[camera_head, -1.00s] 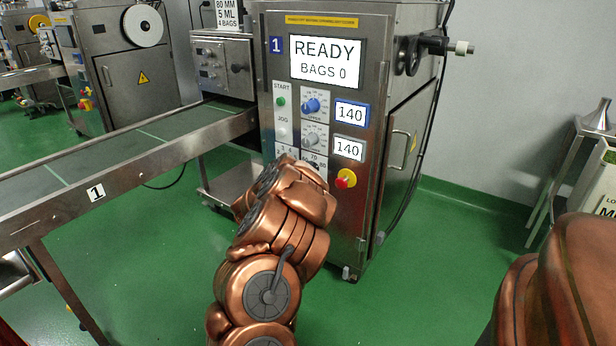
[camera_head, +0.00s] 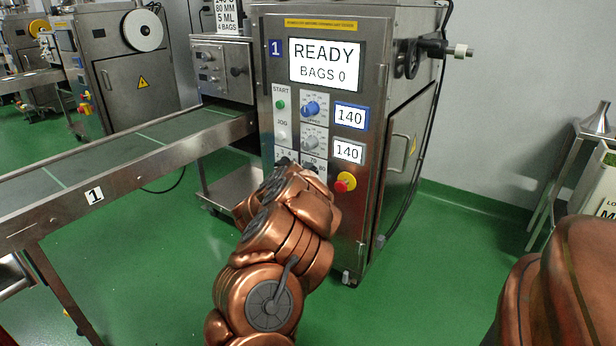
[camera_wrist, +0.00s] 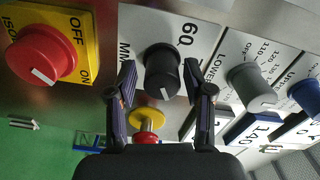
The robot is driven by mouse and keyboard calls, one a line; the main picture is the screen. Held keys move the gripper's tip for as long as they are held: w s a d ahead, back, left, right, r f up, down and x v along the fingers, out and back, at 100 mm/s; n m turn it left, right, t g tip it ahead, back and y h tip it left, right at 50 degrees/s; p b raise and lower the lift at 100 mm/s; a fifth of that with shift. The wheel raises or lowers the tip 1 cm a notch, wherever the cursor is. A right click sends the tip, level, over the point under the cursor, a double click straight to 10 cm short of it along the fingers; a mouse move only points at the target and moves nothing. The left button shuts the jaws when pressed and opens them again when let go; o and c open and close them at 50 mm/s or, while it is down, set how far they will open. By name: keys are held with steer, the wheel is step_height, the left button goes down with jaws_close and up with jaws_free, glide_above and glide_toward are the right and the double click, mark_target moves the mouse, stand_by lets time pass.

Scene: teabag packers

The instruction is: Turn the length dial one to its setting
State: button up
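The black length dial (camera_wrist: 163,74) is on the steel panel in the wrist view, beside a white scale with "60" and "MM". My gripper (camera_wrist: 159,68) is open, with one dark finger on each side of the dial. Some gap shows between the fingers and the knob, and I see no clear contact. In the head view the machine marked 1 (camera_head: 322,100) reads "READY, BAGS 0".
A blue upper dial (camera_head: 310,109) and a grey lower dial (camera_head: 311,142) sit above, beside displays reading 140. A red-and-yellow stop button (camera_head: 345,182) is close on the right. A red isolator switch (camera_wrist: 45,54) shows in the wrist view. The conveyor (camera_head: 120,160) is on the left.

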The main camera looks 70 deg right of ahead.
stand_by(0.3)
steer(key=shift+w+a, duration=0.2)
steer(key=shift+a, duration=0.35)
steer(key=v, duration=1.1)
steer(key=shift+r, duration=0.1)
